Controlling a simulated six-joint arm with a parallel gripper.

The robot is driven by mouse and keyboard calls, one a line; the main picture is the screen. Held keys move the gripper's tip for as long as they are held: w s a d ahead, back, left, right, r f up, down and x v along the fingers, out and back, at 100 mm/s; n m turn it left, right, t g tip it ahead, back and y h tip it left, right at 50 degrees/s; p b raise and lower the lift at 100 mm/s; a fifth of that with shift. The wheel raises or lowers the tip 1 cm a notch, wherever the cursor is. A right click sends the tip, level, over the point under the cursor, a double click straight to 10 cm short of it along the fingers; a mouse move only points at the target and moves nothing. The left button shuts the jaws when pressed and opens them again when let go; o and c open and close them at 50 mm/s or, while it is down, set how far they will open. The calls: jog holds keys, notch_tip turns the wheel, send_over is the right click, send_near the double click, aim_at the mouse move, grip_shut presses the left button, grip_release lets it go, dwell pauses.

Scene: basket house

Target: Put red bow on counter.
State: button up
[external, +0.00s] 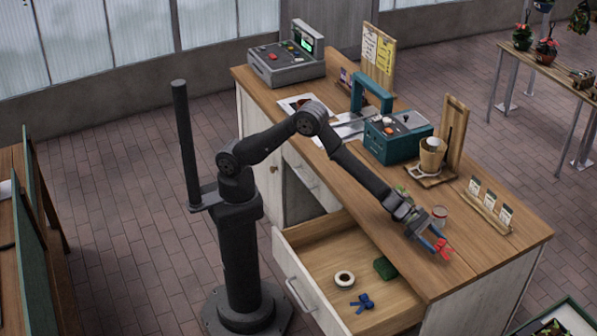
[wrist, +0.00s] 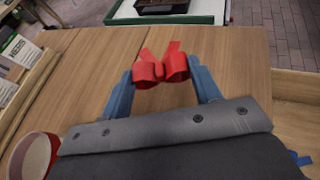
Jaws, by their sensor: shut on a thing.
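The red bow (external: 443,248) is between the blue fingers of my gripper (external: 432,240), over the front right part of the wooden counter (external: 497,246). In the wrist view the red bow (wrist: 160,68) sits between the two fingertips of my gripper (wrist: 160,78), with the counter top (wrist: 95,75) below and beyond it. My gripper is shut on the bow. I cannot tell whether the bow touches the counter.
An open drawer (external: 322,243) below the counter holds a tape roll (external: 344,279), a blue bow (external: 362,301) and a green item (external: 385,268). The counter's right end is clear.

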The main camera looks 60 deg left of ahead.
aim_at(430, 253)
jog(key=shift+f, duration=2)
jog(key=shift+f, duration=0.1)
jog(key=o, duration=1)
jog(key=shift+o, duration=0.2)
jog(key=shift+s+a+r, duration=0.1)
jog(key=shift+a+r, duration=0.15)
jog(key=shift+r, duration=0.05)
jog(key=v, duration=1.1)
jog(key=shift+s+a, duration=0.1)
jog(key=shift+a, duration=0.1)
jog(key=shift+d, duration=0.15)
